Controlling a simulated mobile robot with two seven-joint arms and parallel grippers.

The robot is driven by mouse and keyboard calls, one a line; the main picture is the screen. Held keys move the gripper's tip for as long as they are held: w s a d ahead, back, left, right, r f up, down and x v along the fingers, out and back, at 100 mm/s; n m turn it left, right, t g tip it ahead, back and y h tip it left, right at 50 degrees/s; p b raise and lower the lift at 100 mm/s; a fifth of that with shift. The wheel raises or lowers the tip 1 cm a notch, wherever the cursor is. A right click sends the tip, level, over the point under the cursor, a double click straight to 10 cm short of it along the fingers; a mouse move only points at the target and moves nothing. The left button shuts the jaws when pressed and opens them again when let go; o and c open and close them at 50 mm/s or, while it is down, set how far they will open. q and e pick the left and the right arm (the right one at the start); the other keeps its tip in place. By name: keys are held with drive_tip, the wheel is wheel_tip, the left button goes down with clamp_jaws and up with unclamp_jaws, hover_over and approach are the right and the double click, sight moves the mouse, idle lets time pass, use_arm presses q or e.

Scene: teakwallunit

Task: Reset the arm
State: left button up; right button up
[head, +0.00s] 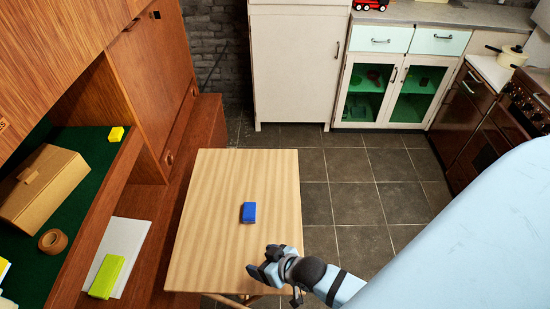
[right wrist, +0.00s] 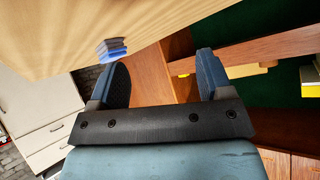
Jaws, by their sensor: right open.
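My right gripper (head: 262,268) is over the near right part of the light wooden table (head: 205,215) in the head view. Its two fingers stand apart with nothing between them, as the right wrist view (right wrist: 160,82) shows. A blue block (head: 249,212) lies on the table, just beyond the gripper and apart from it. The blue block also shows in the right wrist view (right wrist: 112,48), to the left of the fingers. My left gripper is not in view.
A wooden wall unit (head: 150,90) stands on the left; its green shelf holds a cardboard box (head: 42,190), a brown ring-shaped object (head: 53,241) and a yellow block (head: 116,134). A lime block (head: 106,277) lies on a white sheet. Tiled floor (head: 350,205) is clear right of the table.

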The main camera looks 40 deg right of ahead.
drive_tip(key=shift+s+d+r+n+t, duration=0.15)
drive_tip(key=shift+s+d+n+t, duration=0.1)
drive_tip(key=shift+s, duration=0.25)
drive_tip(key=shift+s+d+r+n+t, duration=0.15)
drive_tip(key=shift+s+d+n+t, duration=0.1)
drive_tip(key=shift+s, duration=0.25)
drive_tip(key=shift+s+d+r+n+t, duration=0.15)
drive_tip(key=shift+s+d+n+t, duration=0.1)
drive_tip(key=shift+s, duration=0.25)
